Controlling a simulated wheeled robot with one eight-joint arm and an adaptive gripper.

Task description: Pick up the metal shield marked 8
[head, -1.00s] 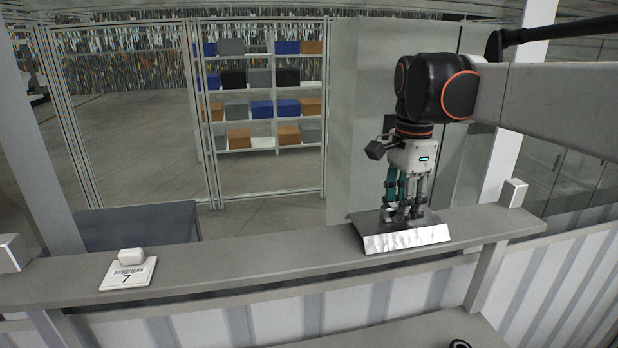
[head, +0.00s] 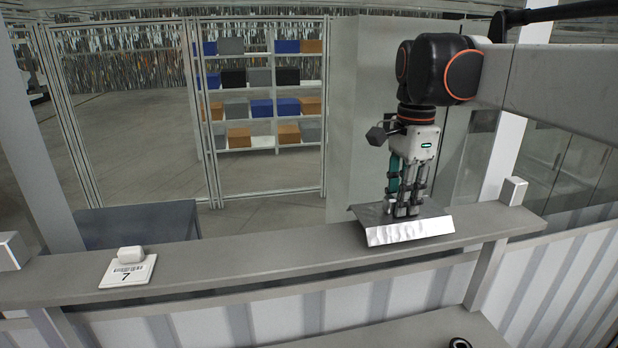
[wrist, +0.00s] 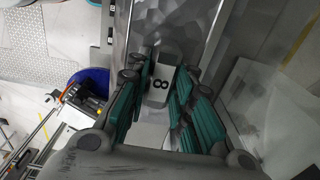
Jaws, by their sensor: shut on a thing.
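The metal shield (head: 410,231) is a bent grey sheet with a bright front flap, resting on or just above the grey ledge at the right; I cannot tell which. In the wrist view, a white part marked 8 (wrist: 160,84) stands on the shield's metal surface, between the green-padded fingers. My gripper (head: 403,212) points straight down over the shield in the head view. It is shut on the shield's marked part; the exact contact is partly hidden by the fingers.
The grey ledge (head: 230,253) runs across the view. A white card marked 7 (head: 127,271) with a small white block lies at its left. A small white block (head: 512,190) stands at the right end. A blue-grey box (head: 138,226) stands behind the ledge. The middle of the ledge is clear.

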